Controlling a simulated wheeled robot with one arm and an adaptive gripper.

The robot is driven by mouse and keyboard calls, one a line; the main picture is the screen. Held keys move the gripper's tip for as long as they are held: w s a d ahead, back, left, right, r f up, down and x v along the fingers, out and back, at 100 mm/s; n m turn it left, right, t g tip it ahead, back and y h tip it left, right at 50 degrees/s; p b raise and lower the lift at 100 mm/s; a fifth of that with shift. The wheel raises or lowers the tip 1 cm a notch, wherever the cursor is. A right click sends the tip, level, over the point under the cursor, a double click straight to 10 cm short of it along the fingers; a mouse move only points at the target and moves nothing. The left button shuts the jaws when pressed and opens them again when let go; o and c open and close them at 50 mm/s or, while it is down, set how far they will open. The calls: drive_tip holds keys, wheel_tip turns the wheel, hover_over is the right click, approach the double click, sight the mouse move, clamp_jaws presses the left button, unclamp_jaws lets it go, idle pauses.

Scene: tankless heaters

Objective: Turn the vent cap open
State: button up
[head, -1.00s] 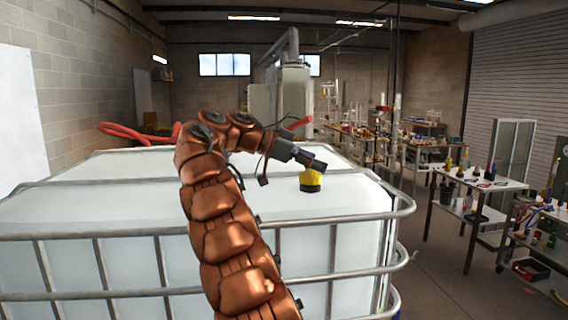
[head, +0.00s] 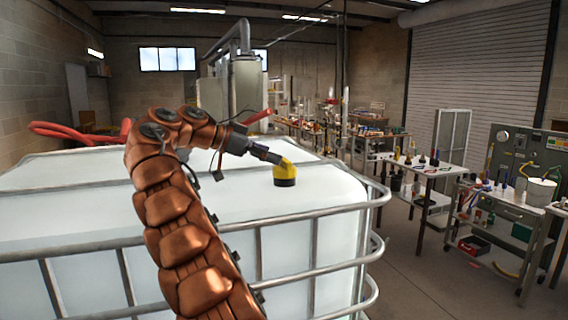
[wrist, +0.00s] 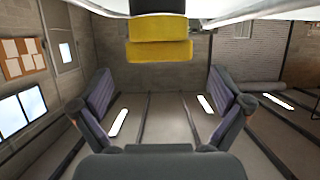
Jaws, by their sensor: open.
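The yellow vent cap (head: 285,173) with a dark base stands on top of the white tank (head: 235,205), near its right side. In the wrist view the cap (wrist: 160,49) shows at the top middle as two yellow blocks joined to a black part. My gripper (head: 274,158) is at the upper left of the cap in the head view. In the wrist view my gripper (wrist: 163,100) is open, its two fingers wide apart with nothing between them.
A metal cage rail (head: 220,229) runs round the tank. Red hoses (head: 85,132) lie behind it at the left. Work tables (head: 430,170) with tools stand at the right, with clear floor (head: 420,270) in front.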

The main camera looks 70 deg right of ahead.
sight(283, 159)
drive_tip(key=shift+b+x, duration=0.3)
drive_tip(key=shift+x, duration=1.8)
drive_tip(key=c, duration=1.1)
